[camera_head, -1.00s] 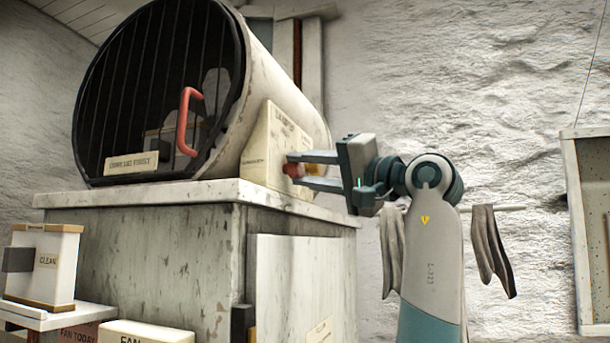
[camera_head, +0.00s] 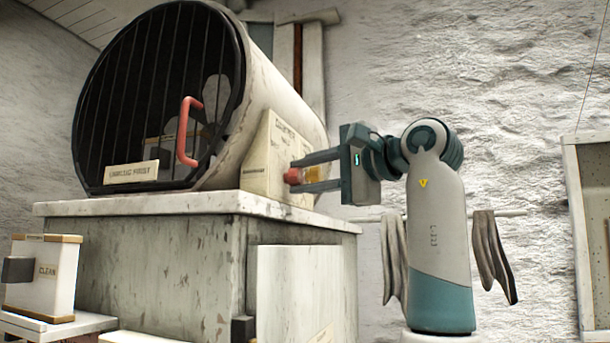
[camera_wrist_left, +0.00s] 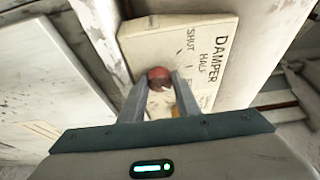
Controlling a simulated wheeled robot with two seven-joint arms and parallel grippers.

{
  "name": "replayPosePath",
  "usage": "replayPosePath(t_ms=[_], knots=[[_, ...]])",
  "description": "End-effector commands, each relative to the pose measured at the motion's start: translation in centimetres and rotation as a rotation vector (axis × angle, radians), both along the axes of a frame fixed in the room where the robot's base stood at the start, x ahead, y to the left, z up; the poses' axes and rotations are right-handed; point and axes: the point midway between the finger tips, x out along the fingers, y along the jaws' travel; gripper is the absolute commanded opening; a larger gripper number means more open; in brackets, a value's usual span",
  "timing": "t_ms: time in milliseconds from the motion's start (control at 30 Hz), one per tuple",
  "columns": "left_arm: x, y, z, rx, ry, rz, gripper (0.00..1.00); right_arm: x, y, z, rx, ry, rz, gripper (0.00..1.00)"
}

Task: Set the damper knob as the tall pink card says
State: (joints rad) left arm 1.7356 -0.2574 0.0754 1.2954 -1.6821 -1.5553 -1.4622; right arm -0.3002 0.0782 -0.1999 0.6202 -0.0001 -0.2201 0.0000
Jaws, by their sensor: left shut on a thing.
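The damper knob (camera_head: 293,176) is a small red knob on a cream plate (camera_head: 256,165) on the drum's right side. The wrist view shows the knob (camera_wrist_left: 159,75) and the plate (camera_wrist_left: 150,38), lettered "DAMPER", "HALF" and "SHUT". My left gripper (camera_head: 297,176) reaches in from the right and is shut on the knob; its fingers (camera_wrist_left: 158,86) lie on either side of it. The knob's pointer is not readable. A yellow patch (camera_head: 317,173) shows between the fingers. I cannot make out a tall pink card now. My right gripper is out of view.
The barred drum (camera_head: 160,95) with a red handle (camera_head: 184,132) stands on a worn cabinet (camera_head: 170,265). A box marked "CLEAN" (camera_head: 48,280) stands at lower left. Grey cloths (camera_head: 490,255) hang on a rail behind my arm. A framed board (camera_head: 590,230) is at far right.

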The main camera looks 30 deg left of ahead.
Motion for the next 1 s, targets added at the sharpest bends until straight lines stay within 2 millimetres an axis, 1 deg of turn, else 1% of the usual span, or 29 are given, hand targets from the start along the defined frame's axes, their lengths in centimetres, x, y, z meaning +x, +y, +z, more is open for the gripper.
replayPosePath(t_ms=[367, 400, 433, 467, 800, 1000], knots=[[0.0, 0.0, 0.0, 0.001, 0.005, 0.0, 0.07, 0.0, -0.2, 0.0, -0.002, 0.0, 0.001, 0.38], [0.0, 0.0, 0.0, 0.0, 0.005, 0.0, 0.39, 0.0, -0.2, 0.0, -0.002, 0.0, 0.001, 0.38], [0.0, 0.0, 0.0, 0.0, 0.005, 0.0, 0.46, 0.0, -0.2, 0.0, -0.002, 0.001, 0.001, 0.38], [0.0, 0.0, 0.0, 0.0, 0.005, 0.0, 0.48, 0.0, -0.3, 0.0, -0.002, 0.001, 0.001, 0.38], [0.0, -0.1, 0.0, 0.0, 0.004, 0.0, 0.48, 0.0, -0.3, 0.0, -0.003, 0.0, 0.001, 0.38], [-0.2, -1.2, -0.1, -0.001, 0.004, -0.001, 0.48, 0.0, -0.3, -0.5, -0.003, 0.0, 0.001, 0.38]])
